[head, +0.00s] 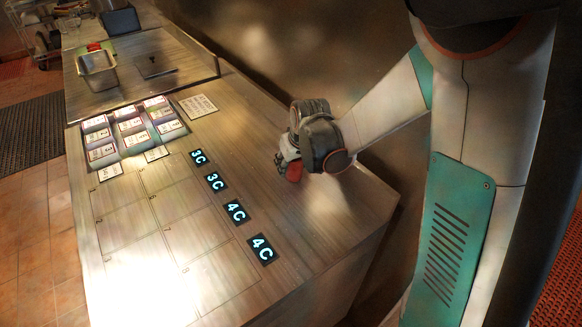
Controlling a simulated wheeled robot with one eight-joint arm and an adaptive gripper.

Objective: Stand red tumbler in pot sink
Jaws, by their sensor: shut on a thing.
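The red tumbler (294,172) shows as a small red patch under my gripper (287,162), near the right edge of the steel counter. My gripper is shut on it. The hand and wrist hide most of the tumbler, so I cannot tell its tilt or whether it touches the counter. No pot sink is clearly recognisable. A steel rectangular basin or pan (97,63) stands at the far left end of the counter.
The steel counter (225,225) has label cards (130,126) in a grid and lit number signs (237,211). A raised ledge (190,53) crosses it behind the cards. A dark container (121,21) and a small red item (94,46) are at the far end. Tiled floor lies left.

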